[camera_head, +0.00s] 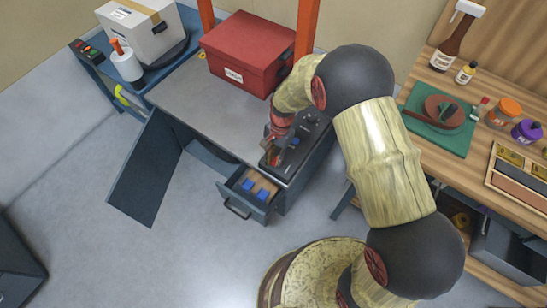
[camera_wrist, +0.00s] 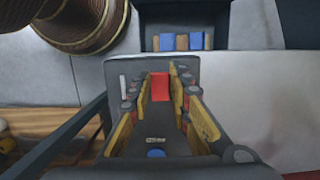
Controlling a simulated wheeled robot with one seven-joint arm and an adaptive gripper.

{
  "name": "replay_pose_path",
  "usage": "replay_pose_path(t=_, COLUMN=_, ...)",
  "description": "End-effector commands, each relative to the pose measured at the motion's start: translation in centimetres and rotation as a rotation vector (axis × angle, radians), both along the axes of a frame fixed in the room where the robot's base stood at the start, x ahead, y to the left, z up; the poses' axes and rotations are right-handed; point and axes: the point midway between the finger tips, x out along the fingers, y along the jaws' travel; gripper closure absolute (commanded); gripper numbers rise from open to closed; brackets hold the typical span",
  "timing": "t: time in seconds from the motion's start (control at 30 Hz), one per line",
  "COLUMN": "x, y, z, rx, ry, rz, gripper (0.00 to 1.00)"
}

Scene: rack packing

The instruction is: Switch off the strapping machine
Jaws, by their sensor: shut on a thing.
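The strapping machine (camera_head: 205,105) is a grey-topped bench with an orange-red upright frame. Its dark control panel (camera_head: 311,132) has knobs and a blue button (camera_head: 295,141), and it also shows in the wrist view (camera_wrist: 150,140) with the blue button (camera_wrist: 156,153). My gripper (camera_head: 273,152) is low over the panel's front end. In the wrist view, my gripper (camera_wrist: 161,82) has its fingers on either side of a red switch (camera_wrist: 160,88) and is shut on it. The fingers partly hide the panel, and I cannot read the switch's position.
A red box (camera_head: 240,55) stands on the machine. An open drawer (camera_head: 250,195) with blue and brown items sits below the panel, and a dark door (camera_head: 145,170) hangs open. A wooden workbench (camera_head: 470,180) holds bottles and a green mat at the right.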

Motion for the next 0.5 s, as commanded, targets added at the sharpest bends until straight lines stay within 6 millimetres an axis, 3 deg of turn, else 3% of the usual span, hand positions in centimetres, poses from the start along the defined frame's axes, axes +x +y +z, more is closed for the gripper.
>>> replay_pose_path(t=0.5, x=0.17, y=-0.11, z=0.02, rx=0.045, ry=0.052, rz=0.001, gripper=1.0)
